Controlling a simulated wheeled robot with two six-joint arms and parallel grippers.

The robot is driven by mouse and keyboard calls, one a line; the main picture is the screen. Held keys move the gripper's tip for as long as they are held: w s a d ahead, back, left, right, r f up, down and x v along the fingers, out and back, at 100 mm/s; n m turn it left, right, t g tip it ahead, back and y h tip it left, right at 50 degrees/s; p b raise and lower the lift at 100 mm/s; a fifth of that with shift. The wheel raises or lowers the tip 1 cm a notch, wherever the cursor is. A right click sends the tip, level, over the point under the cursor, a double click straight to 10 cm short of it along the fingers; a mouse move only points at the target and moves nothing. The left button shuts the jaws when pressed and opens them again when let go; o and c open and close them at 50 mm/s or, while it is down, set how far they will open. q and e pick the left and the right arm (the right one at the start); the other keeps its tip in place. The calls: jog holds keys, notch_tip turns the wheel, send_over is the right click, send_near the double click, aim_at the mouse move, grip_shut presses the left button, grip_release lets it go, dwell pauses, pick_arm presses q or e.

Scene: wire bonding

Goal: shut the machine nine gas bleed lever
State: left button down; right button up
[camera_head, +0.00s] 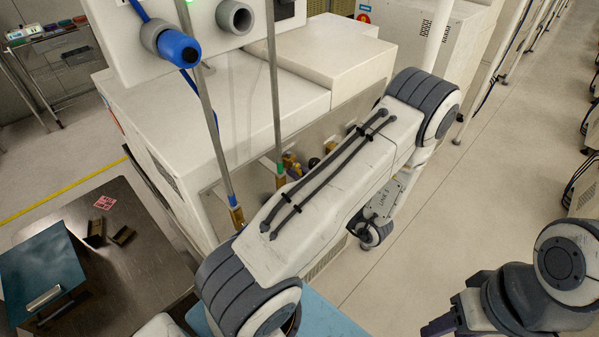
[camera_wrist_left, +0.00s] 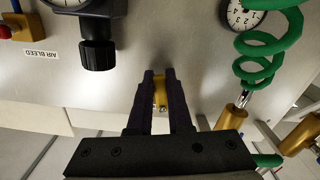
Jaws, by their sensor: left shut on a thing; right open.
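In the left wrist view, the two dark fingers of my left gripper (camera_wrist_left: 160,77) are shut on a small brass-coloured part (camera_wrist_left: 160,96) at the metal panel. Most of this part is hidden between the fingers, and no label for it shows, so I cannot tell from the view whether it is the gas bleed lever. In the head view my left arm hides the gripper and the part. The machine (camera_head: 165,120) is the white cabinet under that arm. My right gripper (camera_head: 438,327) shows only partly at the bottom edge, away from the machine, open.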

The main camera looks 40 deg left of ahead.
pick_arm(q)
jog(key=shift+s+m, duration=0.2)
jog(key=shift+m, duration=0.5)
jog(key=shift+s+m, duration=0.15)
jog(key=shift+m, duration=0.55)
jog(key=c, duration=0.8)
grip_release()
jog(key=shift+c, duration=0.2)
jog(key=d+b, duration=0.4)
jog(key=d, duration=0.6)
jog(key=shift+s+d, duration=0.2)
jog(key=shift+s, duration=0.2)
